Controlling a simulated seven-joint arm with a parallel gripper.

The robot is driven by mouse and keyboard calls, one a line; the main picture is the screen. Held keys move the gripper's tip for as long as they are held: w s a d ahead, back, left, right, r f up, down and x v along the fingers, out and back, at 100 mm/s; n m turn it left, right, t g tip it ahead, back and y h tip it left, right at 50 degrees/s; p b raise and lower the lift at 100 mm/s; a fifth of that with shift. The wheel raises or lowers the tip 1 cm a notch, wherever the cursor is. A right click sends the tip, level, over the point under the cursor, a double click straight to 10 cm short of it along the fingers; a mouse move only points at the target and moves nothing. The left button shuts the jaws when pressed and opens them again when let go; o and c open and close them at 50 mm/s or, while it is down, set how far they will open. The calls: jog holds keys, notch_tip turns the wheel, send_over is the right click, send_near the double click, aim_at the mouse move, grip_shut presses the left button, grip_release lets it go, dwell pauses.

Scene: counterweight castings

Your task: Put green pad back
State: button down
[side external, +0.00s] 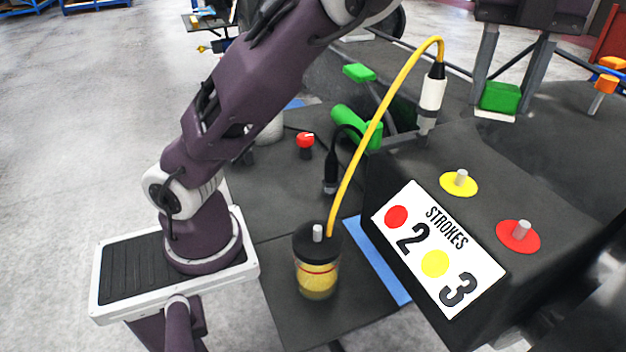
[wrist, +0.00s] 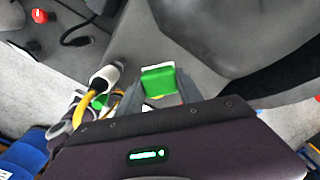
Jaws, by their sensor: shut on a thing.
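The green pad (side external: 500,97) is a small green block with a white underside. It sits between the fingertips of my gripper (side external: 507,92), at the upper right of the side view. In the wrist view the green pad (wrist: 159,82) lies between the two grey fingers of my gripper (wrist: 158,88), which are shut on it. The pad is low over the dark casting (side external: 470,140); I cannot tell whether it touches it. Another green block (side external: 359,72) and a green cylindrical part (side external: 357,126) are farther left.
A white tool (side external: 431,100) stands upright left of the pad, its yellow hose (side external: 375,120) arching to a jar (side external: 317,270). The casting carries a yellow disc (side external: 450,186), a red disc (side external: 508,238), both with pegs, and a STROKES sign (side external: 438,250). An orange-topped peg (side external: 606,82) stands right.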

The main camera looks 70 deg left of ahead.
jog(key=a+f+n, duration=0.1)
jog(key=a, duration=0.1)
jog(key=w+a+f+n, duration=0.1)
jog(key=a+n, duration=0.1)
jog(key=a, duration=0.1)
jog(key=a+f+n, duration=0.1)
jog(key=a, duration=0.1)
jog(key=shift+w+a+n, duration=0.3)
jog(key=shift+w+a, duration=0.05)
jog(key=shift+w, duration=0.05)
jog(key=s+a+f+n, duration=0.2)
jog(key=a+f+n, duration=0.1)
jog(key=a+n, duration=0.25)
jog(key=n, duration=1.7)
send_over(270, 197)
jog(key=shift+m, duration=0.25)
notch_tip(270, 197, down, 18)
jog(key=shift+f, duration=0.25)
jog(key=shift+d+f, duration=0.1)
jog(key=shift+f, duration=1.9)
jog(key=shift+f, duration=0.15)
